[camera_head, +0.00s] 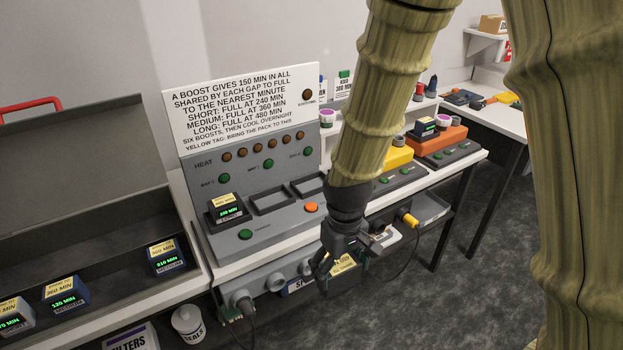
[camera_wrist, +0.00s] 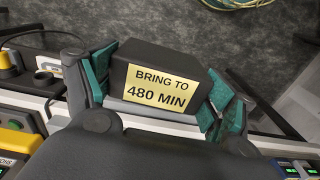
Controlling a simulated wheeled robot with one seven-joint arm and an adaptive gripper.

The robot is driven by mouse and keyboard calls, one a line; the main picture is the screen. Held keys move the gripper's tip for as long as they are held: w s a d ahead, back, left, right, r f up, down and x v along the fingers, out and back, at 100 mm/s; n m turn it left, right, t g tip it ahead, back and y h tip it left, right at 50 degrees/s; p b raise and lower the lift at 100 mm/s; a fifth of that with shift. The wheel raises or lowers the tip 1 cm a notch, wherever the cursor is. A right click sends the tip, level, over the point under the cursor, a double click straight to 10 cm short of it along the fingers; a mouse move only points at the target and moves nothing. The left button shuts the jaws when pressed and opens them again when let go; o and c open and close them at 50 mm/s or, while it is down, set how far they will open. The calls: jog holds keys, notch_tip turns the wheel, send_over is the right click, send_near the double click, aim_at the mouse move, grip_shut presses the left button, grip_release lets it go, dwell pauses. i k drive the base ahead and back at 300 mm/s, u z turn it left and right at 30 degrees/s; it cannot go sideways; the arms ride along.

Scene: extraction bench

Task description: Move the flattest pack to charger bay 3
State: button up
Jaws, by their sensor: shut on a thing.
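My gripper (camera_head: 338,268) is shut on a dark pack (camera_wrist: 162,60) with a yellow tag reading "BRING TO 480 MIN". In the head view it hangs in front of the bench edge, below the charger; the pack's tag (camera_head: 343,266) shows beside the fingers. The wrist view shows green finger pads on both sides of the pack. Its charge display is not visible. The grey charger (camera_head: 255,213) has a pack with a green display (camera_head: 228,211) in its left bay. The middle bay (camera_head: 270,200) and right bay (camera_head: 307,186) look empty.
An open case (camera_head: 110,284) at left holds several blue packs with lit displays, including 120 MIN (camera_head: 65,297) and 210 MIN (camera_head: 167,260). A sign (camera_head: 240,105) stands behind the charger. Orange (camera_head: 437,137) and yellow (camera_head: 397,158) units stand to the right. A cable hangs below the bench.

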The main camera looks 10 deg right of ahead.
aim_at(313, 188)
jog(key=i, duration=0.9)
